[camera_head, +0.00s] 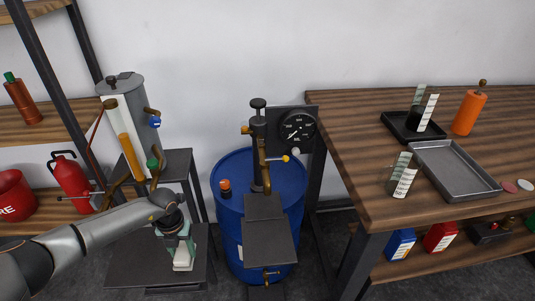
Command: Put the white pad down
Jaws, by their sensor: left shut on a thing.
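My left gripper (182,250) is at the lower left, pointing down above the low dark platform (125,266). It is shut on a small whitish thing (183,262) at its fingertips, which I take to be the white pad. The fingers hide much of it, and I cannot tell whether it touches the platform. A pale round disc (525,185) and a pinkish disc (509,187) lie at the right of the wooden table. My right gripper is not in view.
A grey cylinder apparatus (124,100) stands behind my left arm. A blue drum (290,205) with a gauge (297,127) and dark plates (265,241) is in the middle. The wooden table (350,150) holds a metal tray (455,170) and an orange bottle (468,112).

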